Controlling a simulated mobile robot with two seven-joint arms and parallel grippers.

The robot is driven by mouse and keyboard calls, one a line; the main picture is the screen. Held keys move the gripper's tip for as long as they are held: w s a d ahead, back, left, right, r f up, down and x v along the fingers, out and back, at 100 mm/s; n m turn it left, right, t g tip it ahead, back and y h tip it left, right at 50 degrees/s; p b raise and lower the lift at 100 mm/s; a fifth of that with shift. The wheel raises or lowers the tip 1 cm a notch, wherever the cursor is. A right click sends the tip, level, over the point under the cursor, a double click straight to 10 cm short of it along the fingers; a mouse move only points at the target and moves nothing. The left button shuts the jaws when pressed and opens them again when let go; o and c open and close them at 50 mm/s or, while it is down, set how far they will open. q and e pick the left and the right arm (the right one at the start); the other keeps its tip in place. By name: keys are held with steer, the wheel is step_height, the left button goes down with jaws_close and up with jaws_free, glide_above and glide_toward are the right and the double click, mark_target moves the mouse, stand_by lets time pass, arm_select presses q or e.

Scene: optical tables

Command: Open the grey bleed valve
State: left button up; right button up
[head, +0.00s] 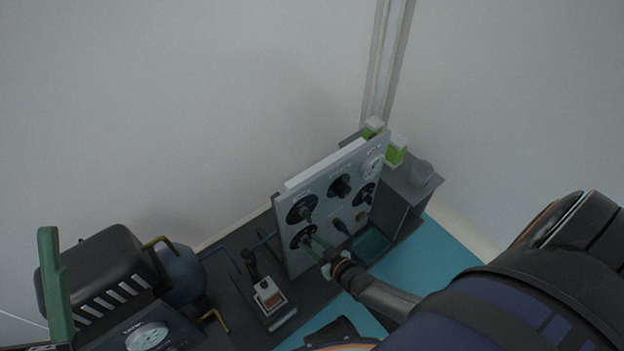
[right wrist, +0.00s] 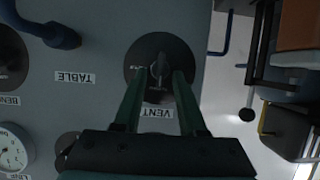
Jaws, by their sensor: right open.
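A grey upright panel (head: 299,262) carries several dark round knobs and dials. In the right wrist view a dark round valve (right wrist: 138,66) with a grey-black pointer handle sits above an upside-down VENT label. It is the lower-left knob in the head view (head: 296,240). I see no label saying bleed. My right gripper (head: 313,241) is open, and its green fingertips (right wrist: 163,76) lie either side of that handle. I cannot tell whether they touch it.
A blue handle (right wrist: 62,36) by the TABLE label and a gauge (right wrist: 12,152) are on the same panel. A black box (head: 98,262), a blue tank (head: 181,275) and a small stand (head: 268,297) are left of the panel. Walls close in behind.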

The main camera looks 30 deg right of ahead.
steer(key=shift+c, duration=0.2)
jaws_close()
